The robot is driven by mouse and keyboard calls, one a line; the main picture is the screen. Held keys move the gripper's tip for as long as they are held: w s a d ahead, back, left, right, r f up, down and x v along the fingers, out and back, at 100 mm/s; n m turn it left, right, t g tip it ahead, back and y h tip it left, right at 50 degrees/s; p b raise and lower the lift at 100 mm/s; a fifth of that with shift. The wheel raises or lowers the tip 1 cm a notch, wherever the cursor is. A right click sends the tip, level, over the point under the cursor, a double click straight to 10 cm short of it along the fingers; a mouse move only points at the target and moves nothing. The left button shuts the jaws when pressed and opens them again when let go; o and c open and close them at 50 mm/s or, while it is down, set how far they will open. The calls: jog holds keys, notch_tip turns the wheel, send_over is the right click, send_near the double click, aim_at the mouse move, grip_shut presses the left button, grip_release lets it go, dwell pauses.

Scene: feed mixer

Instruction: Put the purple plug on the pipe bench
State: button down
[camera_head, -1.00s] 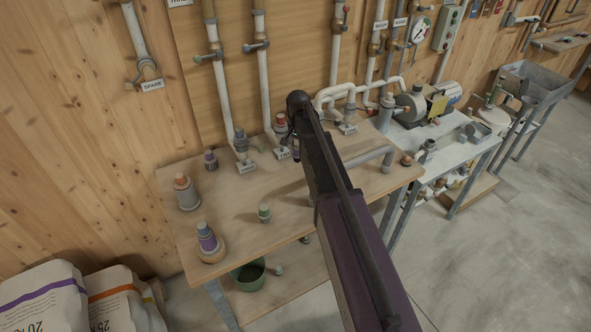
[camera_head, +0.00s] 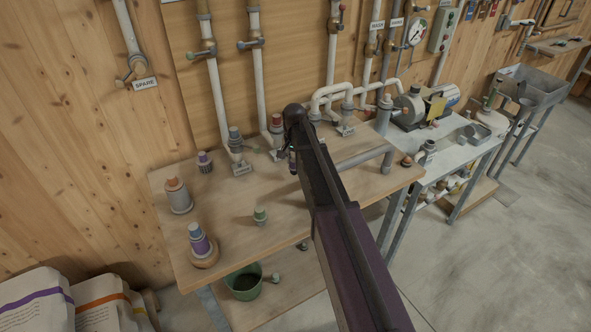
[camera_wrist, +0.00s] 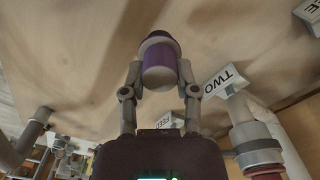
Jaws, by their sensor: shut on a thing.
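The purple plug (camera_wrist: 158,62) is between the fingers of my gripper (camera_wrist: 159,78) in the wrist view, with a pale grey end facing the camera and a dark far end. My gripper is shut on it. In the head view a small bit of purple (camera_head: 292,162) shows beside the dark end of my arm, above the pipe bench (camera_head: 235,205); my arm hides most of the gripper there. The wrist view shows the wooden surface beyond the plug; I cannot tell whether the plug touches it.
Upright pipes (camera_head: 217,100) line the back. The front middle has bare wood.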

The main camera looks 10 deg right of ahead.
jog(key=shift+f+b, duration=1.9)
jog(key=shift+f, duration=0.15)
jog(key=shift+c, duration=1.8)
grip_release()
notch_tip(320, 180, up, 12)
jog(key=p, duration=1.2)
jog(key=shift+r, duration=0.2)
jog(key=shift+s, duration=0.1)
